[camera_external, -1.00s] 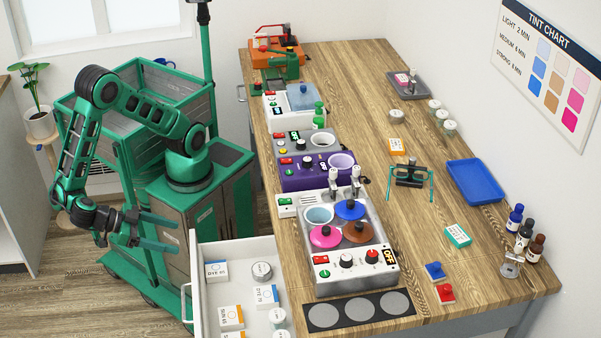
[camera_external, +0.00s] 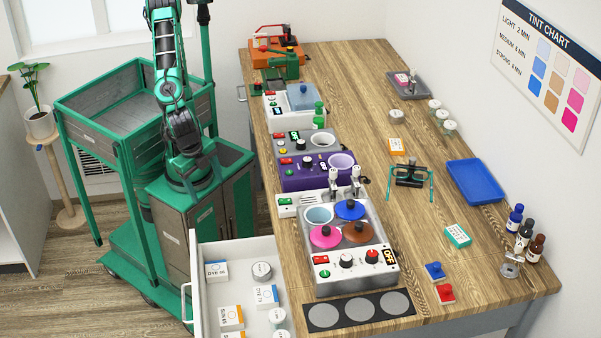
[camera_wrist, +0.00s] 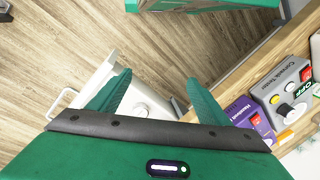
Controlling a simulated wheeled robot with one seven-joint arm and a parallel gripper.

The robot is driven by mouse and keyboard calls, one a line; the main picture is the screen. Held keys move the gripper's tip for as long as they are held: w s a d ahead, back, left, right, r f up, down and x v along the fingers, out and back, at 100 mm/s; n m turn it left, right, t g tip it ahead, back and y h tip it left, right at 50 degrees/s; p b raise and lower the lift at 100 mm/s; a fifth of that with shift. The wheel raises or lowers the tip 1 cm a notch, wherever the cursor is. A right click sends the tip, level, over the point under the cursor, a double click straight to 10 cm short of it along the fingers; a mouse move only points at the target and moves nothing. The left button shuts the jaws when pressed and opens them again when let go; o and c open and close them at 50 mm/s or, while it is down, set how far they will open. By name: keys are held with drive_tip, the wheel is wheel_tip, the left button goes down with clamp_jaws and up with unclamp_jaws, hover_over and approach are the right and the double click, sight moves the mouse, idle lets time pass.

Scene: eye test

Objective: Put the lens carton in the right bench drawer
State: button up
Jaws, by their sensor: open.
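A small white carton with a teal-green label (camera_external: 457,235) lies on the right part of the bench; it may be the lens carton, but its print is too small to read. A second small carton, orange and white (camera_external: 396,147), lies farther back. The near bench drawer (camera_external: 196,262) is pulled open, with several cartons and round tins in it; part of it also shows in the wrist view (camera_wrist: 104,78). My gripper (camera_wrist: 157,98) is open and empty in the wrist view, above the floor and the drawer's edge. The outside view does not show its fingers clearly.
The lens heater with coloured lids (camera_external: 347,262) stands beside the drawer. A purple heater (camera_external: 312,179) and a grey tester (camera_wrist: 292,95) line the bench edge. A spectacle frame (camera_external: 410,176), a blue tray (camera_external: 476,181) and bottles (camera_external: 525,234) lie beyond.

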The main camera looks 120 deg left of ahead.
drive_tip(key=s+a+r+m+h, duration=0.1)
drive_tip(key=s+a+m+h, duration=0.1)
drive_tip(key=s, duration=0.5)
drive_tip(key=a+m, duration=0.1)
drive_tip(key=m, duration=0.1)
drive_tip(key=shift+s+r+m, duration=0.25)
drive_tip(key=shift+s+m, duration=0.05)
drive_tip(key=shift+m, duration=0.1)
